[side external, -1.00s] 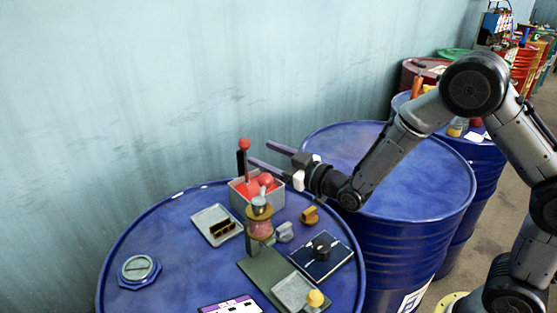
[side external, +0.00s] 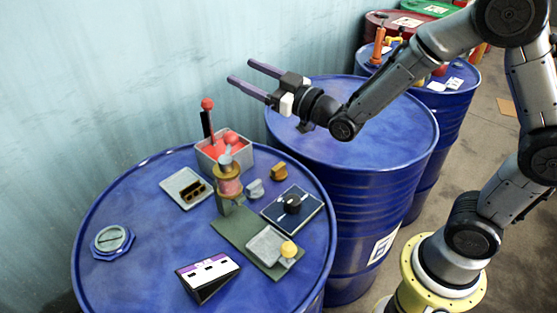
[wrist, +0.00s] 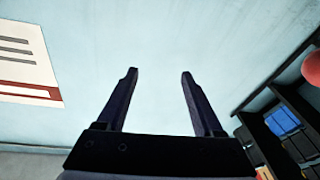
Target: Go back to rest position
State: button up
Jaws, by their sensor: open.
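My gripper (side external: 242,71) is open and empty, raised above the blue drums with its two dark fingers pointing at the light blue wall. In the wrist view, the parted fingers (wrist: 159,74) have nothing between them. The blue drum top (side external: 150,215) below carries a grey box with red contents (side external: 222,146) and a red-knobbed lever (side external: 207,105). My gripper is above and apart from them. A device with an amber and pink cylinder (side external: 229,186) stands in front of the box.
A second blue drum (side external: 350,115) with a bare top stands at the right under my arm. Other drums stand behind it. A cap (side external: 112,240), a purple and white item (side external: 208,271) and a dark panel with a knob (side external: 292,205) are on the near drum.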

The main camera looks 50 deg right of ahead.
jog(key=s+d+r+m+g+h, duration=0.2)
jog(key=s+d+r, duration=0.3)
jog(key=s+r, duration=0.4)
jog(key=s+f+m+g, duration=0.1)
jog(key=s+f+g, duration=0.5)
jog(key=s, duration=0.5)
jog(key=s+d+f+m+g+h, duration=0.1)
jog(key=s+f+g, duration=0.5)
jog(key=s+f, duration=0.3)
jog(key=s, duration=0.2)
jog(key=shift+s+f, duration=0.15)
jog(key=shift+s, duration=0.15)
